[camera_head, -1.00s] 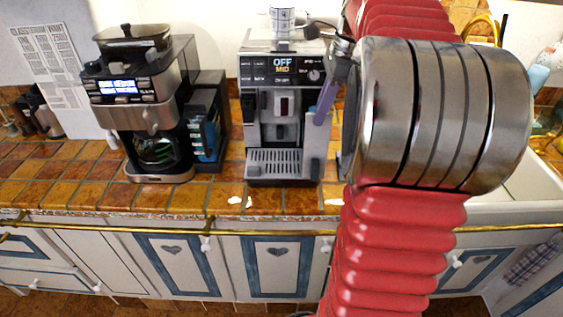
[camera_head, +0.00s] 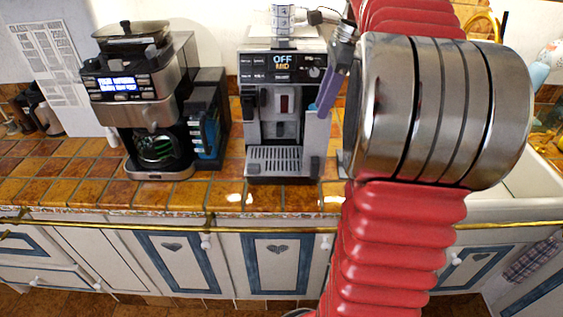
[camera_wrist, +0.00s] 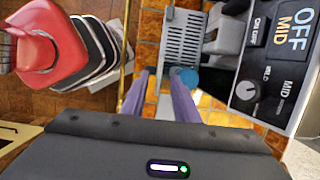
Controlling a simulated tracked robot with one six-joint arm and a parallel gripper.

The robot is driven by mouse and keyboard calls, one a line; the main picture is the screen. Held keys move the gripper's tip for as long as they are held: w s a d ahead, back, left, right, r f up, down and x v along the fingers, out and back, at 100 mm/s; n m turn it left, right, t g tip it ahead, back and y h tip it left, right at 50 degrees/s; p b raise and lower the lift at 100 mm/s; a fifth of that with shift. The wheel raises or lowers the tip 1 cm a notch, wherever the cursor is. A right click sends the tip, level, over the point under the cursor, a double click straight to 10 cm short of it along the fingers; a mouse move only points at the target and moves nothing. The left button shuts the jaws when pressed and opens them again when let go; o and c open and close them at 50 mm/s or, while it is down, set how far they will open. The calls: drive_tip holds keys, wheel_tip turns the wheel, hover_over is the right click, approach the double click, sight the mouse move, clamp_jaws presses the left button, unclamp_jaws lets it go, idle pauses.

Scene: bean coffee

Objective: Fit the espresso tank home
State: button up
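The silver espresso machine (camera_head: 284,85) stands on the tiled counter, its display reading OFF and MID. Its front panel (camera_wrist: 275,60) and slotted drip tray (camera_wrist: 182,45) show in the wrist view. I cannot clearly make out the tank; a grey upright part (camera_head: 314,148) stands at the machine's right front edge and may be it. My gripper (camera_wrist: 165,76) has two purple fingers, apart, pointing at the machine's front. In the head view, a purple finger (camera_head: 328,92) overlaps the machine's right front.
A black and steel coffee maker (camera_head: 140,100) stands to the left. A patterned cup (camera_head: 283,18) is on top of the espresso machine. A brass rail (camera_head: 120,228) runs along the counter front. A white sink (camera_head: 525,185) lies to the right.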

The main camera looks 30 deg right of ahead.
drive_tip(key=v, duration=1.1)
drive_tip(key=shift+r, duration=0.2)
drive_tip(key=s+a+f+n+t+h, duration=0.1)
drive_tip(key=a+f+n, duration=0.3)
drive_tip(key=a, duration=0.5)
drive_tip(key=a+f+n+h, duration=0.1)
drive_tip(key=a+f+n, duration=0.1)
drive_tip(key=a+n, duration=0.6)
drive_tip(key=s+a+f+n+t, duration=0.1)
drive_tip(key=s+a+f+n, duration=0.4)
drive_tip(key=a+f+n, duration=0.1)
drive_tip(key=s+a+f+n+t, duration=0.2)
drive_tip(key=s+a+f+n, duration=0.3)
drive_tip(key=a+f, duration=0.3)
drive_tip(key=shift+f+n, duration=0.7)
drive_tip(key=shift+n, duration=0.2)
drive_tip(key=shift+o, duration=0.6)
drive_tip(key=shift+a, duration=0.1)
